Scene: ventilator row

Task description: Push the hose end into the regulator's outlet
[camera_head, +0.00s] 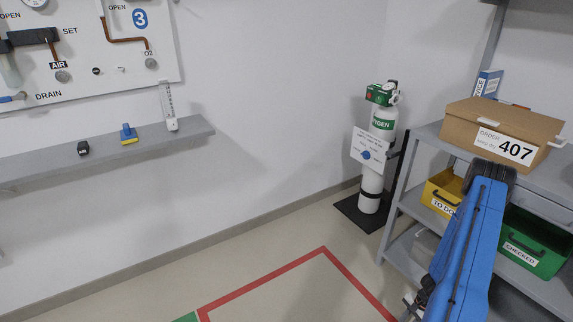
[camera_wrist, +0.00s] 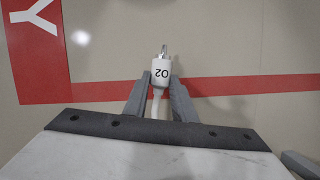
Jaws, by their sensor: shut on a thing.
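In the wrist view my gripper (camera_wrist: 160,96) is shut on the hose end (camera_wrist: 162,71), a white fitting marked O2 with a metal tip pointing away from my gripper. A pale length of hose runs back from it between the fingers. Bare floor lies below it. In the head view the regulator (camera_head: 381,95) is green and sits on top of a white oxygen cylinder (camera_head: 370,184) in the corner. I cannot make out its outlet. The hose end is apart from the regulator. My gripper is largely hidden in the head view, low at the right.
A grey shelf unit (camera_head: 427,135) with a cardboard box (camera_head: 487,118), a yellow bin (camera_head: 437,202) and a green bin (camera_head: 530,262) stands right of the cylinder. A sign (camera_head: 368,146) hangs on the cylinder. Red lines (camera_head: 262,283) mark the open floor. A wall shelf (camera_head: 50,165) is at left.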

